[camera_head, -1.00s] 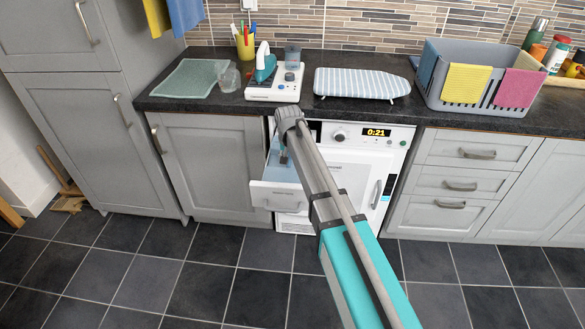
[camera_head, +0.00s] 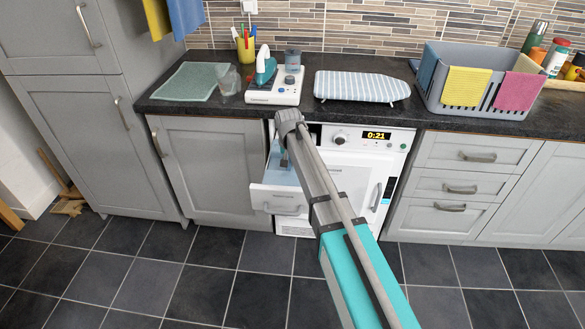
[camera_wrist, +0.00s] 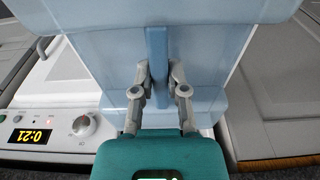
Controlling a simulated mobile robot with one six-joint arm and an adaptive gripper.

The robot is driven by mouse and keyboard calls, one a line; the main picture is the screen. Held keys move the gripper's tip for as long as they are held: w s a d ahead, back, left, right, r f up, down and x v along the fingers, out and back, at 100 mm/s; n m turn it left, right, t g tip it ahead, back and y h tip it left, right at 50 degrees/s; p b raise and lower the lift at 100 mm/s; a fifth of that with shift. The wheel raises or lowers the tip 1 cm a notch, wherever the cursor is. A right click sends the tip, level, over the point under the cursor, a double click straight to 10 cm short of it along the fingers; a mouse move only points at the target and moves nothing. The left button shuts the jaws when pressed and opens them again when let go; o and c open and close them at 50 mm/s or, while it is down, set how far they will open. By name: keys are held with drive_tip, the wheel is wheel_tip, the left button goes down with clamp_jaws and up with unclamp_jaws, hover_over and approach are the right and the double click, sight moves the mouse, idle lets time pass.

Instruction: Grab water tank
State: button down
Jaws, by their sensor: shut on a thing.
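The water tank (camera_head: 277,198) is a pale blue box with a white-grey front and a pull slot. It sticks out of the upper left of the white dryer (camera_head: 350,170). In the wrist view the tank's blue body (camera_wrist: 205,60) fills the middle, with a darker blue upright grip bar (camera_wrist: 157,45). My gripper (camera_wrist: 158,72) has its two fingers closed on this bar from both sides. In the head view my gripper (camera_head: 284,156) shows only partly over the tank, beside my arm. The tank's back end is hidden.
The worktop (camera_head: 220,112) overhangs just above the tank. It bears an iron (camera_head: 265,66) on a white base, an ironing board (camera_head: 362,86) and a grey basket (camera_head: 485,95). Grey cupboards flank the dryer. The tiled floor in front is clear.

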drive_tip(key=shift+w+r, duration=0.1)
drive_tip(key=shift+r, duration=0.05)
wheel_tip(320, 180, up, 18)
drive_tip(key=p, duration=1.8)
drive_tip(key=shift+f, duration=0.25)
